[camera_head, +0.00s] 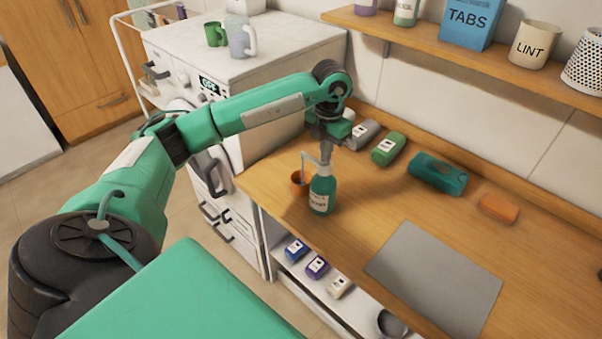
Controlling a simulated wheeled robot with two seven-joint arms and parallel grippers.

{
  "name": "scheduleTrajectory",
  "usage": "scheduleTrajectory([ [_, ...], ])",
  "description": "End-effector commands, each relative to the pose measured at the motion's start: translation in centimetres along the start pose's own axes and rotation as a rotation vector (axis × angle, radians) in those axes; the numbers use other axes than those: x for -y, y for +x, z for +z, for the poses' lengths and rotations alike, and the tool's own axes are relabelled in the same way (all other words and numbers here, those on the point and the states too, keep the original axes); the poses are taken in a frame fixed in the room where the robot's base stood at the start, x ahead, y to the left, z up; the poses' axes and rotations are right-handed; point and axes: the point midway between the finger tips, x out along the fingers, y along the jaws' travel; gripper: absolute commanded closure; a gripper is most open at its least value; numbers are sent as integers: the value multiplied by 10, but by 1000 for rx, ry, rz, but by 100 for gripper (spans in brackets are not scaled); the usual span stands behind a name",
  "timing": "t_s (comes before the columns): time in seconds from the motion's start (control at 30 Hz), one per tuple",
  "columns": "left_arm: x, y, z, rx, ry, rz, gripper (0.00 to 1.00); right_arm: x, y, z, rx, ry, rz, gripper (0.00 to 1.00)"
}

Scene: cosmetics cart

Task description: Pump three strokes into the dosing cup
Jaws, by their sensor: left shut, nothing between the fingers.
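A teal pump bottle (321,196) with a pale label stands upright on the wooden counter, near its left end. Its pale spout (309,157) points left, over a small orange cup (297,184) just left of the bottle. A thin light-blue streak (303,168) runs from the spout down to the cup. My left gripper (326,159) points down right over the pump head, shut and empty, and appears to touch it; the fingertips partly hide the head. The cup's inside is too small to read a level. My right gripper is out of view.
A grey bottle (361,134), a green bottle (388,149), a teal item (437,174) and an orange block (498,208) lie along the counter's back. A grey mat (434,279) lies at the front right. Small containers sit on a shelf below; a white machine (250,60) stands left.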

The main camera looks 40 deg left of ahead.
Motion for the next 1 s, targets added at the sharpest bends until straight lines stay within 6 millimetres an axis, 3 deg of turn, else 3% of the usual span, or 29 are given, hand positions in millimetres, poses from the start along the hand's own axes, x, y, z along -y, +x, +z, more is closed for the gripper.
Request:
scheduleTrajectory([
  [0.37,0,4,0,-2,0,0,100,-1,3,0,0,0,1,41],
  [1.0,0,-25,0,-2,1,0,100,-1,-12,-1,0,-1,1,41],
])
